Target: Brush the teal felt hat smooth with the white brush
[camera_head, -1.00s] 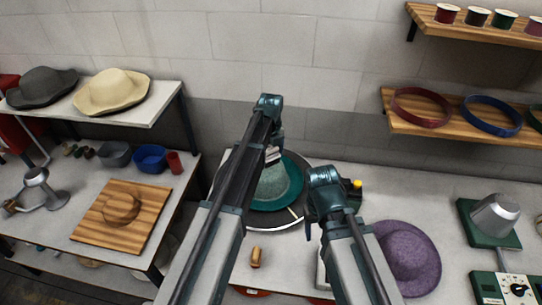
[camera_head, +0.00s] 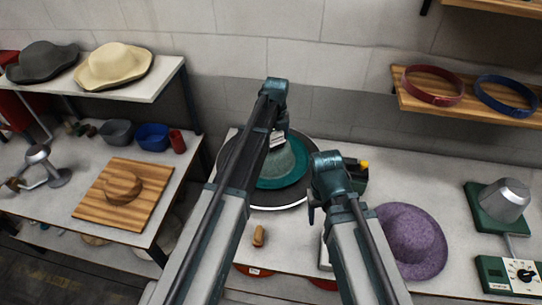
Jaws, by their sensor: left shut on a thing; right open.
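The teal felt hat (camera_head: 284,168) lies on a round dark plate with a pale rim (camera_head: 276,207) on the middle table. My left arm reaches in over the hat and covers its left side. My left gripper (camera_head: 277,138) is at the hat's far edge, shut on the white brush (camera_head: 277,140), of which only a small pale part shows. I cannot tell whether the brush touches the felt. My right gripper (camera_head: 312,214) is right of the plate, apart from the hat, and its fingers are mostly hidden by its own arm.
A purple hat (camera_head: 412,240) lies at the right, with a metal-domed green device (camera_head: 500,203) beyond it. A small wooden-handled thing (camera_head: 259,236) lies in front of the plate. A wooden board (camera_head: 122,203) is on the left table.

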